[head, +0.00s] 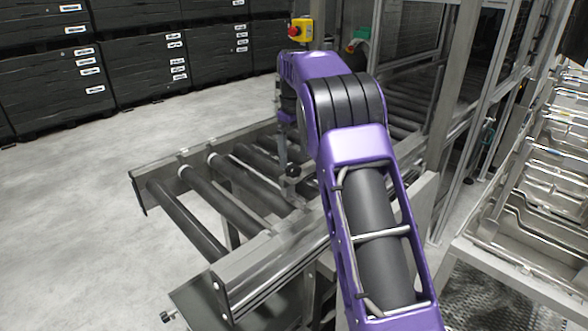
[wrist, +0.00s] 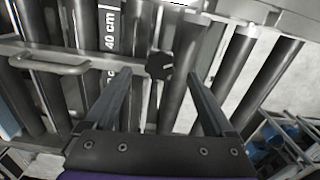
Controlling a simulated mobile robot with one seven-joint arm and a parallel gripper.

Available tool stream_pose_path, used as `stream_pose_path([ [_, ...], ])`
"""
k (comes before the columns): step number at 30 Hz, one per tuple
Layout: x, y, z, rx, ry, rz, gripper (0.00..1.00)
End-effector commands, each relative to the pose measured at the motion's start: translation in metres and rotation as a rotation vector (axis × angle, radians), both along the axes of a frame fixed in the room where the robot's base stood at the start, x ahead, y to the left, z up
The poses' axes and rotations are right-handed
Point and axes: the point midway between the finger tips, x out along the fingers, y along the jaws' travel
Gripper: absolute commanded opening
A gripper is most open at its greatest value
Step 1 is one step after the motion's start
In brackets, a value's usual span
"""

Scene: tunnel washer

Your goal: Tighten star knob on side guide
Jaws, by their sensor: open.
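The star knob (wrist: 160,66) is a small dark knob with a light mark in the wrist view. It lies just beyond and between the tips of my gripper (wrist: 157,76), with visible gaps to both fingers. My gripper is open and empty. In the head view a dark knob (head: 293,170) sits on the roller conveyor, close beside my gripper (head: 281,160), which points down and is partly hidden by my purple arm. A metal bar with a grab handle (wrist: 45,62) runs left of the knob; I cannot tell how far it forms the side guide.
Conveyor rollers (head: 185,218) lie below in a metal frame (head: 265,262). A scale marked 40 cm (wrist: 110,30) is left of the knob. A yellow box with a red button (head: 300,30) stands behind my arm. Metal racks (head: 545,160) are at right; open floor (head: 80,190) is at left.

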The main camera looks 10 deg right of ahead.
Motion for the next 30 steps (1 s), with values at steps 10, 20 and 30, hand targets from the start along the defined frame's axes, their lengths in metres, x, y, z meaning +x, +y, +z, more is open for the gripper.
stream_pose_path([
  [10,0.0,0.0,-0.037,-0.001,0.001,0.0,0.89],
  [20,0.0,0.0,-0.038,0.0,0.0,0.0,0.8],
  [30,0.0,0.0,-0.037,0.0,0.0,0.0,0.18],
])
